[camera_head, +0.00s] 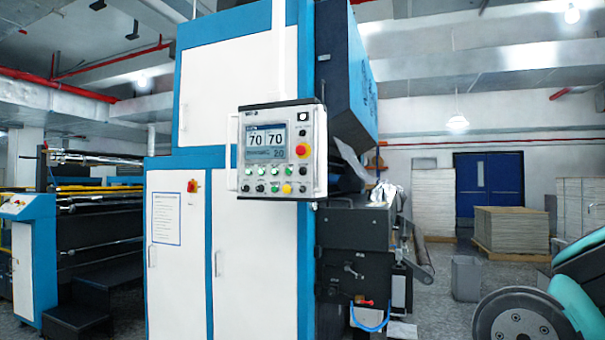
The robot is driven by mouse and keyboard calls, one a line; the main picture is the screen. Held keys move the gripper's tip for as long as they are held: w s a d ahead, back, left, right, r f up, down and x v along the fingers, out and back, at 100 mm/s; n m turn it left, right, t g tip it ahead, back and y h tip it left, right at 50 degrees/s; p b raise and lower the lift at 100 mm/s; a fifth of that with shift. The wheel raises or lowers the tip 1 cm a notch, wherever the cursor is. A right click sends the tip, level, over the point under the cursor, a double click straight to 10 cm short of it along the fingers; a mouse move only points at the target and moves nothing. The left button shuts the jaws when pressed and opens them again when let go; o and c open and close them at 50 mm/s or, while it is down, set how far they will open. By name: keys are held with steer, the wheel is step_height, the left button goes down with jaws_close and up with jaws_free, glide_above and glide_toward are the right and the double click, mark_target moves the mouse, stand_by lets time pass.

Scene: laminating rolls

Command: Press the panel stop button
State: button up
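The control panel (317,178) is a light grey box on an arm in front of the white and blue machine. Its screen shows "70", "70" and "20". A red round button (301,150) sits on the panel to the right of the screen. Below the screen are rows of green and dark buttons and one larger yellow button (287,188). No label is readable beside the red button, and nothing touches the panel. My gripper is not in view; a teal and black arm part with a round joint, apparently mine, shows at the lower right.
A separate red switch on a yellow plate (192,186) is on the cabinet left of the panel. A dark roller unit (365,250) juts out right of the machine. A grey bin (466,278) and stacked sheets (512,228) stand farther back. Open grey floor lies between.

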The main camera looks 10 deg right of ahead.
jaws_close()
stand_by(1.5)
